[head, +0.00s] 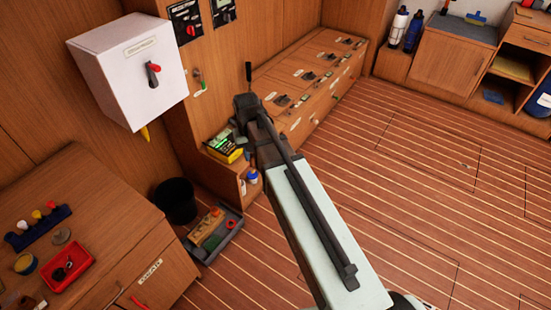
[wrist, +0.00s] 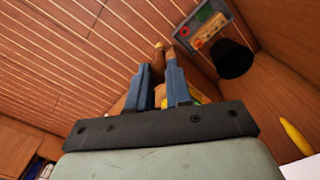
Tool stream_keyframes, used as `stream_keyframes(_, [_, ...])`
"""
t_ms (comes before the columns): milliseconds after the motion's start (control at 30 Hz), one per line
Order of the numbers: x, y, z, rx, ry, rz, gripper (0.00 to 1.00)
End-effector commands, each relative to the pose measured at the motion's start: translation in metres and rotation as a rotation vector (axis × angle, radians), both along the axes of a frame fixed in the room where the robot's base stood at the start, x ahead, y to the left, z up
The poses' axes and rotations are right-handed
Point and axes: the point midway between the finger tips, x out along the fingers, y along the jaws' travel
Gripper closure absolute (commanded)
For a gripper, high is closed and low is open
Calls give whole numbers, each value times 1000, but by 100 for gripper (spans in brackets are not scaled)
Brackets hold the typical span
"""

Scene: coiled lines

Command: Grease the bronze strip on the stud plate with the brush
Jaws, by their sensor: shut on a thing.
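My gripper (head: 246,104) is high in front of the low wooden cabinet in the head view. In the wrist view its two blue fingers (wrist: 158,84) are shut on a slim brown thing with a pale tip, probably the brush (wrist: 158,62). Most of it is hidden between the fingers, and its bristles cannot be made out. In the head view a thin dark piece stands up just above the gripper; I cannot tell whether it belongs to the held thing. I cannot make out the stud plate or its bronze strip in either view.
A wooden counter at lower left bears a blue rack (head: 38,229), a red tray (head: 67,267) and a round tin (head: 26,263). A white box (head: 128,70) juts from the wall. A black bin (head: 176,201) and grey tray (head: 214,234) stand below. The striped floor (head: 430,190) is open.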

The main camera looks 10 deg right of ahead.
Motion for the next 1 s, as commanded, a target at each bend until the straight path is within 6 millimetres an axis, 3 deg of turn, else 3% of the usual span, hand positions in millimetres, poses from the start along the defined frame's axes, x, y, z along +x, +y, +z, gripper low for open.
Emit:
stream_keyframes(33, [10,20,1,0,0,21,100])
stream_keyframes(200, [25,79,5,0,-1,72,100])
stream_keyframes(500, [37,191,12,0,-1,162,100])
stream_keyframes(767, [32,293,19,0,-1,242,100])
stream_keyframes(1000, [13,387,26,0,-1,313,100])
